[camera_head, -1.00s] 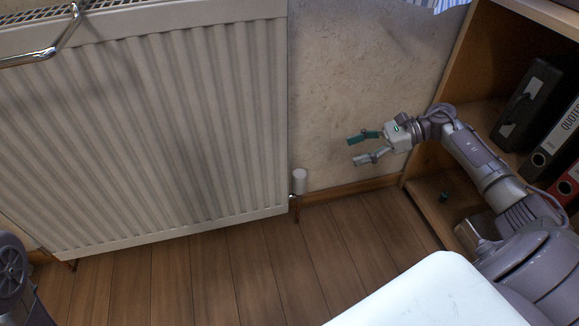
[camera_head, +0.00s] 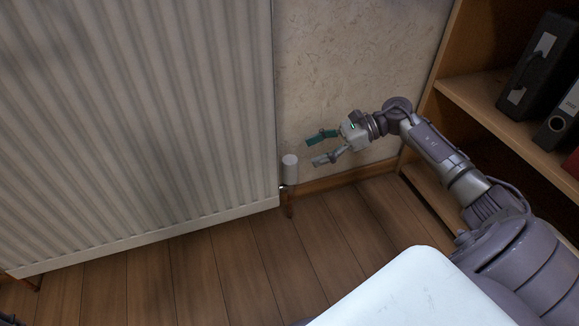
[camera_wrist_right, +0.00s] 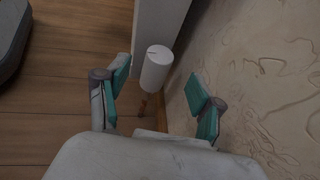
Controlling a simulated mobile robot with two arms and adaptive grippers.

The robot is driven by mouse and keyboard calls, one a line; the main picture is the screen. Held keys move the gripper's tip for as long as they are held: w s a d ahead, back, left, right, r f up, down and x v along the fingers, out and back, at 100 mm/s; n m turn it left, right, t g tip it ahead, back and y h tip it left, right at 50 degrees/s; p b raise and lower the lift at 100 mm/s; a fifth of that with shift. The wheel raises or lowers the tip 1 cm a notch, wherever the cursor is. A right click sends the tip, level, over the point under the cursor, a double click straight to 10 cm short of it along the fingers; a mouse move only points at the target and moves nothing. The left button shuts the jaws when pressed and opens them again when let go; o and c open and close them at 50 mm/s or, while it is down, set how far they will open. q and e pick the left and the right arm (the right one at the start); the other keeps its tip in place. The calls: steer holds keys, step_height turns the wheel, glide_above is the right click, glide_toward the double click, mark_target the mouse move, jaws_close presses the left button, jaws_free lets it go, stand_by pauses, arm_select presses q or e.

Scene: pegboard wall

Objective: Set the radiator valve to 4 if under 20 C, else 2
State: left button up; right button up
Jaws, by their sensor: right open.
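The white radiator (camera_head: 140,120) fills the left of the head view. Its valve has a white cylindrical knob (camera_head: 289,169) at the lower right corner, above a copper-coloured pipe. My right gripper (camera_head: 312,149) is open and empty, just right of the knob and apart from it. In the right wrist view the knob (camera_wrist_right: 157,68) stands beyond and between the two open teal fingertips (camera_wrist_right: 158,85). A dark mark line shows on the knob's top; no number can be read. No thermometer or temperature reading is in view. My left gripper is not in view.
A wooden shelf unit (camera_head: 478,102) with binders (camera_head: 527,64) stands at the right, behind my right arm. The textured wall (camera_head: 350,60) runs close beside the right gripper. The wooden floor (camera_head: 240,270) below the radiator is clear.

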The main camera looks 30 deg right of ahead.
mark_target(294, 159)
steer(key=b+x, duration=0.3)
steer(key=x, duration=0.3)
steer(key=shift+w+a+f, duration=0.1)
steer(key=shift+f, duration=0.05)
steer(key=shift+w+a, duration=0.25)
steer(key=shift+a, duration=0.25)
steer(key=c, duration=1.2)
steer(key=shift+o, duration=0.2)
